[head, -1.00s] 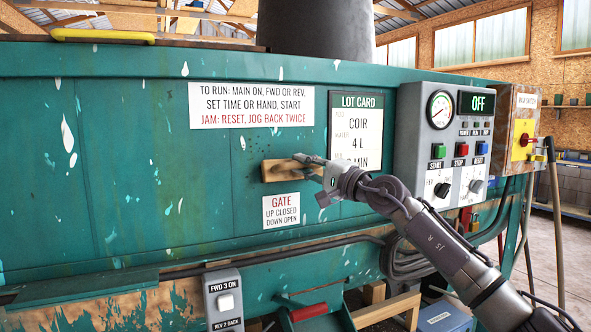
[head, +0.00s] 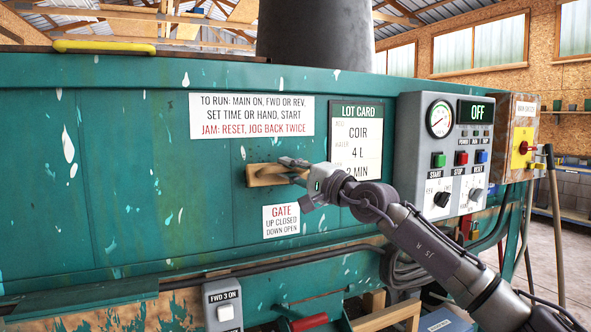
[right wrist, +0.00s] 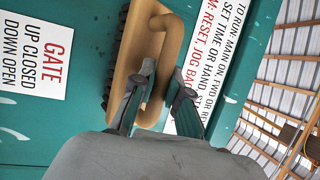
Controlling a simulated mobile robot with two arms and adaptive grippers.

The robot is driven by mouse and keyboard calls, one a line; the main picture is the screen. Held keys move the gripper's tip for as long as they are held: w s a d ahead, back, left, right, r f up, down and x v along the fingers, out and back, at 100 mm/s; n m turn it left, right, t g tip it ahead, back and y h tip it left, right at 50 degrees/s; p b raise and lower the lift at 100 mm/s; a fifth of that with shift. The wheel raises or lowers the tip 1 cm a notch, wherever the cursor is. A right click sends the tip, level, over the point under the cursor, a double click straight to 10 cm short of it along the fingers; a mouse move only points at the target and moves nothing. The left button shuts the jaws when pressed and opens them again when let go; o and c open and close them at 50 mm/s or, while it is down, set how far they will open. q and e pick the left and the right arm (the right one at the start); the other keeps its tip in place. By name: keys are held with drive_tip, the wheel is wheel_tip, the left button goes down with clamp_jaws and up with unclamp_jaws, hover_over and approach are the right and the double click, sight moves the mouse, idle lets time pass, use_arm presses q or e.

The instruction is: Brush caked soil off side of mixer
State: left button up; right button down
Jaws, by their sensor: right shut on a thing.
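A wooden brush (head: 262,176) is held against the green side of the mixer (head: 120,190), between the instruction sign and the GATE label. My right gripper (head: 303,172) is shut on its handle. In the right wrist view, the fingers (right wrist: 164,84) close around the looped handle of the brush (right wrist: 134,52), and its dark bristles face the green panel. A few small dark specks show on the panel beside the bristles there. The panel behind the brush is hidden. My left gripper is not in view.
The lot card (head: 356,142) and the grey control box (head: 441,150), with its display reading OFF, are right of the brush. A grey switch box (head: 223,305) is below. A yellow handle (head: 104,46) lies along the top edge.

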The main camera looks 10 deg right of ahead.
sight(266, 173)
drive_tip(key=shift+s+a+f+b, duration=0.1)
drive_tip(key=shift+s+a+b, duration=0.1)
drive_tip(key=shift+a+b, duration=0.4)
drive_tip(key=shift+s+a+f+b, duration=0.1)
drive_tip(key=shift+s+a+b, duration=0.05)
drive_tip(key=shift+a+b, duration=0.4)
drive_tip(key=shift+s+a+r+b, duration=0.2)
drive_tip(key=shift+a+b, duration=0.1)
drive_tip(key=shift+a, duration=0.35)
drive_tip(key=a+b, duration=0.2)
drive_tip(key=shift+s+f+b, duration=0.15)
drive_tip(key=shift+s+b, duration=0.1)
drive_tip(key=shift+b, duration=0.15)
drive_tip(key=shift+s+a+r+b, duration=0.2)
drive_tip(key=shift+a+b, duration=0.35)
drive_tip(key=shift+a, duration=0.15)
